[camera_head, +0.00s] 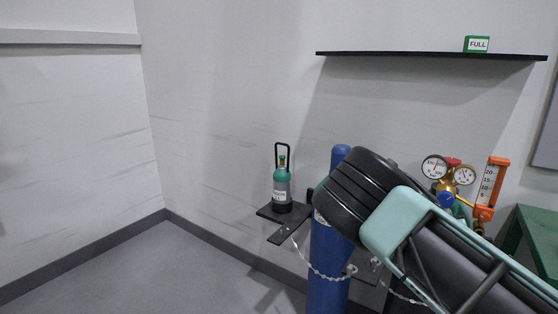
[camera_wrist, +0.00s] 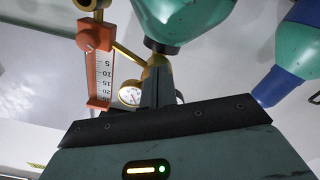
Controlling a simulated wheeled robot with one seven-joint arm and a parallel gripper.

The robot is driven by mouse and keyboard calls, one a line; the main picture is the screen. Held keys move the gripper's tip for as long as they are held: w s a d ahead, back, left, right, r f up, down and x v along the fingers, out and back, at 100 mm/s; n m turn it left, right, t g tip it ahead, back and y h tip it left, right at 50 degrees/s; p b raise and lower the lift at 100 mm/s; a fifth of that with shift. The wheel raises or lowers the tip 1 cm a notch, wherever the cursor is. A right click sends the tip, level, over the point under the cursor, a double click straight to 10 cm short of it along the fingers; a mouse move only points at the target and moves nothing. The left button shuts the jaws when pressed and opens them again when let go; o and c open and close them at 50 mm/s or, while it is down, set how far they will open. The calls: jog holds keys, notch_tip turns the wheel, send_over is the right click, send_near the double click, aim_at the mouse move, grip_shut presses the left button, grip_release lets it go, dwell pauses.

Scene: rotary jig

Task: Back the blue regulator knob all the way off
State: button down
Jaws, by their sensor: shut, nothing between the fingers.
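The blue regulator knob (camera_head: 445,199) shows in the head view, low on the front of the brass regulator, below two round gauges (camera_head: 434,167). My arm crosses just below it and hides part of the regulator's surroundings. My gripper is hidden in the head view. In the wrist view my gripper (camera_wrist: 157,72) is shut and empty, its dark fingers pointing up at brass fittings under a teal body. A gauge (camera_wrist: 131,94) is just left of the fingers. I cannot make out the blue knob in the wrist view, nor whether the fingers touch anything.
An orange flowmeter (camera_head: 490,188) stands right of the regulator and shows in the wrist view (camera_wrist: 98,78). A blue cylinder (camera_head: 327,265) with a chain is left of my arm. A small green bottle (camera_head: 282,187) sits on a dark bracket. A green FULL block (camera_head: 476,44) is on the shelf (camera_head: 400,53).

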jog(key=shift+r, duration=0.25)
dwell(0.4)
jog(key=shift+s+d+r, duration=0.1)
jog(key=shift+d+r, duration=0.05)
jog(key=shift+d, duration=0.05)
jog(key=shift+s+d+r, duration=0.15)
jog(key=shift+d+r, duration=0.05)
jog(key=shift+d, duration=0.05)
dwell(0.3)
jog(key=v, duration=0.6)
jog(key=shift+s+d+f, duration=0.2)
jog(key=shift+f, duration=0.25)
